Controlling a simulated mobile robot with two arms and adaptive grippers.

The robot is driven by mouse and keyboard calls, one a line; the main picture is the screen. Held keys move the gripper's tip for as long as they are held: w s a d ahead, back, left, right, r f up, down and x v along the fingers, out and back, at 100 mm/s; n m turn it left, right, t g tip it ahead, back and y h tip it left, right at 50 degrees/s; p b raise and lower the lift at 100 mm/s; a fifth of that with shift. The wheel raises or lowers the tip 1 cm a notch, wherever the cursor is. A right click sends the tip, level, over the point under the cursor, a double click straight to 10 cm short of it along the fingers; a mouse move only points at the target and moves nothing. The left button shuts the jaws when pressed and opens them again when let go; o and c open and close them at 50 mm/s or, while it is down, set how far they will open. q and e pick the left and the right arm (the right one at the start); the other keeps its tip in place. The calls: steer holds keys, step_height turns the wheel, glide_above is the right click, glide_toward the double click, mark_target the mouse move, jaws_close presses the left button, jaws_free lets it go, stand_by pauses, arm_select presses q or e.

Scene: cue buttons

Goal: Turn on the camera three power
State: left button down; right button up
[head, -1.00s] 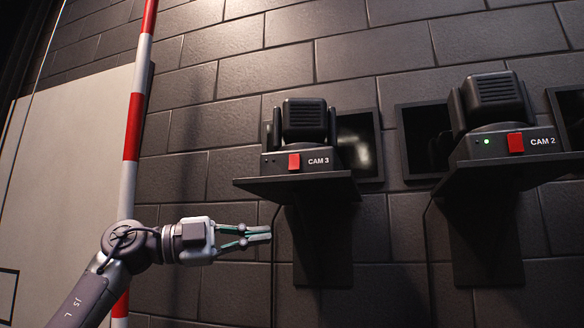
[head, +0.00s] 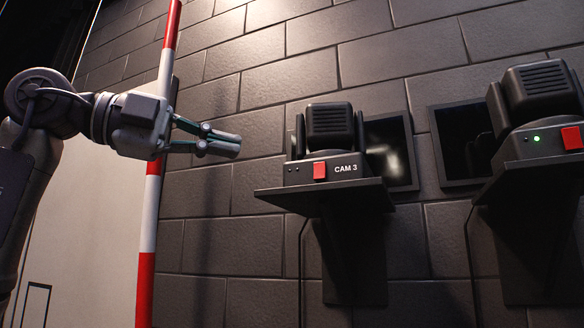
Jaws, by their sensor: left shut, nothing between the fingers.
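The camera labelled CAM 3 (head: 330,130) sits on a dark wall shelf (head: 318,197) near the middle of the head view. Its red switch (head: 320,170) is on the front of the base, left of the label. The small indicator dots (head: 294,169) left of the switch are dark. My left gripper (head: 236,145) is shut and empty. In the picture it is left of the camera and a little above the switch level, apart from both, pointing right. My right gripper is not in view.
A second camera (head: 540,95) with a red switch (head: 571,138) and a lit green light (head: 536,139) stands on another shelf at the right. A red and white striped pole (head: 151,215) runs behind my left arm. Dark square panels (head: 390,150) are on the brick wall.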

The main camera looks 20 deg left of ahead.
mark_target(321, 178)
arm_select(q)
steer(key=p+x, duration=0.1)
steer(key=x, duration=0.3)
steer(key=w+p+x, duration=0.1)
steer(key=p+x, duration=0.1)
steer(key=x, duration=0.2)
steer(key=a+p+x, duration=0.1)
steer(key=x, duration=0.3)
steer(key=shift+w, duration=0.3)
steer(key=shift+w+a+f+p, duration=0.15)
steer(key=shift+w+p, duration=0.3)
steer(key=shift+w, duration=0.15)
steer(key=shift+f, duration=0.15)
steer(key=shift+w+m+t+h+b, duration=0.15)
steer(key=shift+m+t+h+b, duration=0.15)
steer(key=shift+b, duration=0.35)
